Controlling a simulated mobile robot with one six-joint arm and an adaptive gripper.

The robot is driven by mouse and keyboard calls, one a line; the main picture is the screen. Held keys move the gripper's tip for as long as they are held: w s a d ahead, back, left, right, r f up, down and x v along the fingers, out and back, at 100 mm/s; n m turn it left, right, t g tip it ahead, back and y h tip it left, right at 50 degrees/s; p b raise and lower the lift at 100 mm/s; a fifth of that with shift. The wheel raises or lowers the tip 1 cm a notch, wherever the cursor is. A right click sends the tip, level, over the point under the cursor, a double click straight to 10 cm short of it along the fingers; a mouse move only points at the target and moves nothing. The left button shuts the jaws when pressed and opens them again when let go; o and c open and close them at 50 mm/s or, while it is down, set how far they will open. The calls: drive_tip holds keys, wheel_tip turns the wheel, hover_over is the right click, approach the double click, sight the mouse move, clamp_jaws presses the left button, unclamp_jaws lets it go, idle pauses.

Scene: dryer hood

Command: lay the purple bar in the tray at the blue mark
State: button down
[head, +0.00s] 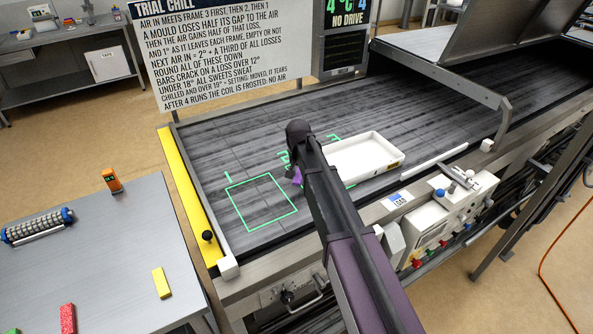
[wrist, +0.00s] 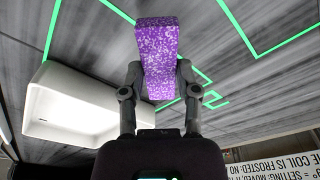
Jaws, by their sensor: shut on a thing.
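The purple bar (wrist: 158,48) is speckled with white and sits between the two fingers of my gripper (wrist: 157,78), which is shut on it. In the head view only a small piece of the bar (head: 297,177) shows beside my arm, which hides most of the gripper. The bar is over the dark belt, near the green outlines; its height above the belt is hard to tell. The white tray (head: 365,152) is empty where visible and lies just right of my arm. It also shows at left in the wrist view (wrist: 85,108). A blue-and-white label (head: 397,198) is on the front rail; no other blue mark is clear.
An empty green square (head: 262,202) is on the belt left of my arm. A raised hood (head: 490,30) and its side frame stand at right. A control box (head: 440,215) is at front. A side table (head: 100,260) holds yellow and red bars.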

drive_tip(key=s+d, duration=0.3)
drive_tip(key=s+d+r, duration=0.1)
drive_tip(key=s+d, duration=0.2)
drive_tip(key=s, duration=0.1)
drive_tip(key=s+d+p, duration=0.1)
drive_tip(key=s+d, duration=0.2)
drive_tip(key=s, duration=0.1)
drive_tip(key=shift+r, duration=0.15)
drive_tip(key=shift+s, duration=0.1)
idle(0.3)
